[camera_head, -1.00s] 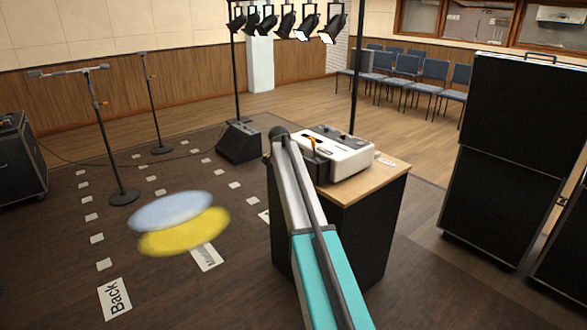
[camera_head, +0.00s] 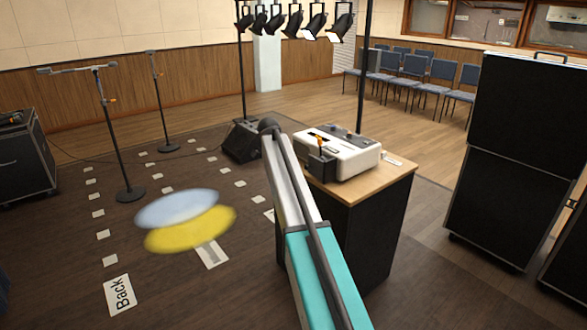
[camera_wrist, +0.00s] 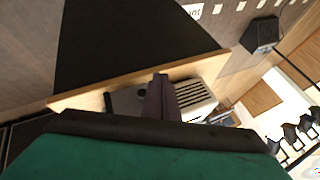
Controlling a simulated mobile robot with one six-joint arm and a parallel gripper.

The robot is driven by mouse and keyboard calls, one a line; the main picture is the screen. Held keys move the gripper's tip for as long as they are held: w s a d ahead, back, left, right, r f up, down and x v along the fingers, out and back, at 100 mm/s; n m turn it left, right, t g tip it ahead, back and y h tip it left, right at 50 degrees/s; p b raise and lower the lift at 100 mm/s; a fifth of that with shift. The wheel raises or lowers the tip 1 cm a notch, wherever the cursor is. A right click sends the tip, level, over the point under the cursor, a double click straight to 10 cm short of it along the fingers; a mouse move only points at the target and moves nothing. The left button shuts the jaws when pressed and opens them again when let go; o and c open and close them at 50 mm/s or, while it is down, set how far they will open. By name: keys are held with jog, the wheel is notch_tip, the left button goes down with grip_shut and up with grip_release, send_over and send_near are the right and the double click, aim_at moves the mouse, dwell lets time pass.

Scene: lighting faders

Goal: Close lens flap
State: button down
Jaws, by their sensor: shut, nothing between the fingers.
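A white, rounded device (camera_head: 352,158) with a dark top panel stands on a wooden-topped black stand (camera_head: 372,190). A dark block shows at its near left end, and I cannot tell whether it is part of the device or my gripper. A small orange patch shows at the device's top left edge. I cannot clearly make out the lens flap. In the wrist view my gripper (camera_wrist: 160,86) is shut and empty, with its dark fingers in front of the device (camera_wrist: 196,100). The fingers hide part of the device, and I cannot tell whether they touch it.
A thin black pole (camera_head: 363,70) rises behind the device to a row of stage lamps. A tall black case (camera_head: 510,150) stands to the right. Microphone stands (camera_head: 122,150) and a floor monitor (camera_head: 240,140) are to the left. A blurred yellow and pale disc pair hovers over the floor.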

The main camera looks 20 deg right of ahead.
jog(key=w+a+r, duration=0.1)
jog(key=a+r, duration=0.2)
jog(key=r, duration=0.2)
jog(key=shift+a, duration=0.2)
jog(key=shift+w, duration=0.1)
